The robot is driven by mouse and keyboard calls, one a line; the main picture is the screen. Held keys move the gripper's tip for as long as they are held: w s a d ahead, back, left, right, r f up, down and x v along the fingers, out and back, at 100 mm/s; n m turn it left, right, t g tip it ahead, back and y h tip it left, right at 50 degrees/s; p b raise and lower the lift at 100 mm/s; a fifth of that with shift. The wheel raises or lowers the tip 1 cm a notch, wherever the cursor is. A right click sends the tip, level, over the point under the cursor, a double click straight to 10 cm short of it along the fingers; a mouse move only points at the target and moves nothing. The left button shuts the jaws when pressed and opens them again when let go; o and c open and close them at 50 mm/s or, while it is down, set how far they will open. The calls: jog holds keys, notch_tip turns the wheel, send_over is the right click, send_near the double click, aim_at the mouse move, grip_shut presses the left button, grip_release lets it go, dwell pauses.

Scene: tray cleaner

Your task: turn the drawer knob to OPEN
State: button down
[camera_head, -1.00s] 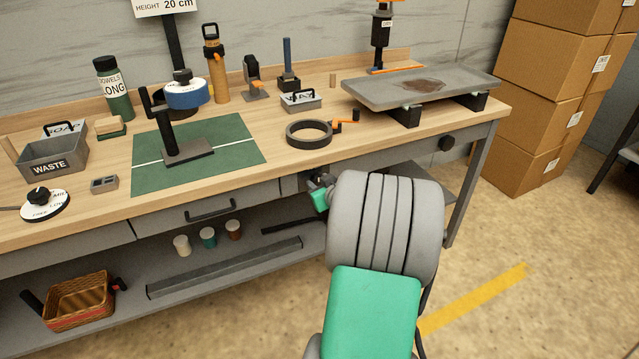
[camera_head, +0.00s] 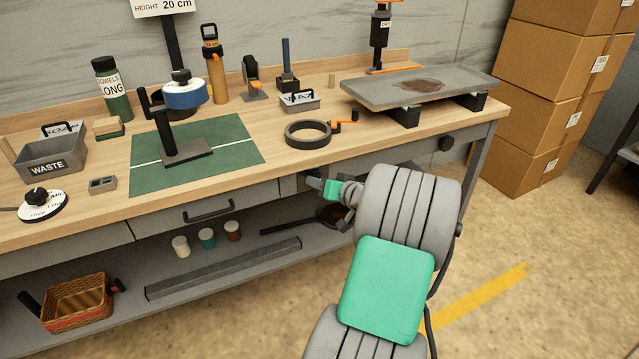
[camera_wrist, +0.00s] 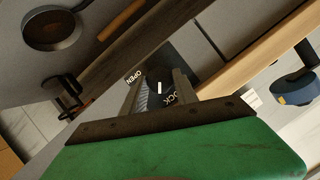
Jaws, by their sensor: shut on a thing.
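The dark drawer knob (camera_wrist: 160,88) is in the middle of the wrist view, with a short white mark on it. The word OPEN shows at its upper left and LOCK at its lower right, partly covered. My gripper (camera_wrist: 157,92) is shut on the knob, one finger on each side. I cannot tell for sure which word the mark points to. In the head view my gripper (camera_head: 318,183) reaches in from the right to the bench front, right of the drawer (camera_head: 165,218) with its black handle (camera_head: 209,210). The drawer looks shut.
The bench top (camera_head: 250,190) overhangs just above my gripper. A lower shelf (camera_head: 120,305) holds a pan (camera_head: 330,215), small jars (camera_head: 207,238), a long grey bar (camera_head: 225,268) and a basket (camera_head: 78,300).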

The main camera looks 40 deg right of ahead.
jog(key=m+t+y, duration=0.1)
jog(key=m, duration=0.1)
jog(key=m+t+y+p, duration=0.1)
jog(key=m, duration=0.2)
jog(key=m+t+y, duration=0.1)
jog(key=m, duration=0.1)
jog(key=shift+s+d+f+m, duration=0.1)
jog(key=shift+d+f+m, duration=0.1)
jog(key=shift+f+m, duration=0.2)
jog(key=shift+r, duration=0.1)
dwell(0.3)
jog(key=c, duration=1)
grip_release()
jog(key=shift+o, duration=0.2)
